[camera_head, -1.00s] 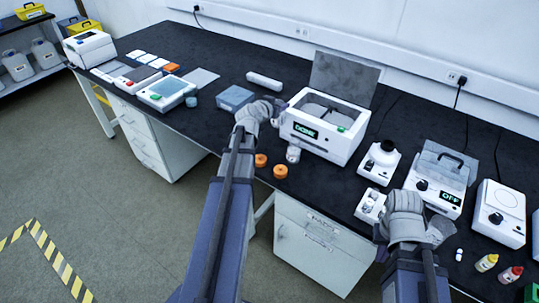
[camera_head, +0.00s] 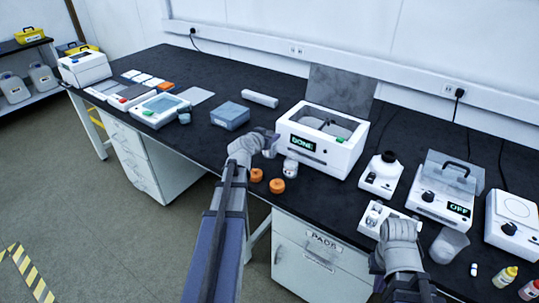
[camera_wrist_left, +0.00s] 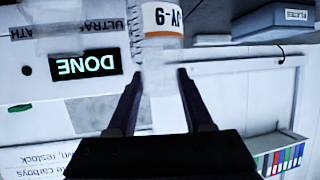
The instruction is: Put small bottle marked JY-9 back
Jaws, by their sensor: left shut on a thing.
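The small bottle marked JY-9 (camera_wrist_left: 163,22) has a white label with an orange stripe. In the left wrist view its lettering is upside down, and its clear lower part lies between the two dark fingers. My left gripper (camera_wrist_left: 158,75) is shut on it. In the head view my left gripper (camera_head: 268,143) is over the bench, just left of the white box machine (camera_head: 322,147) whose display reads DONE; the bottle is mostly hidden there. My right gripper (camera_head: 402,232) is at the front right of the bench; its fingertips are hidden.
Two orange caps (camera_head: 277,185) and another small bottle (camera_head: 290,167) stand near my left gripper. A clear beaker (camera_head: 449,246) is beside my right gripper. A device reading OFF (camera_head: 445,195) stands behind it. A blue-grey box (camera_head: 230,116) stands further left.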

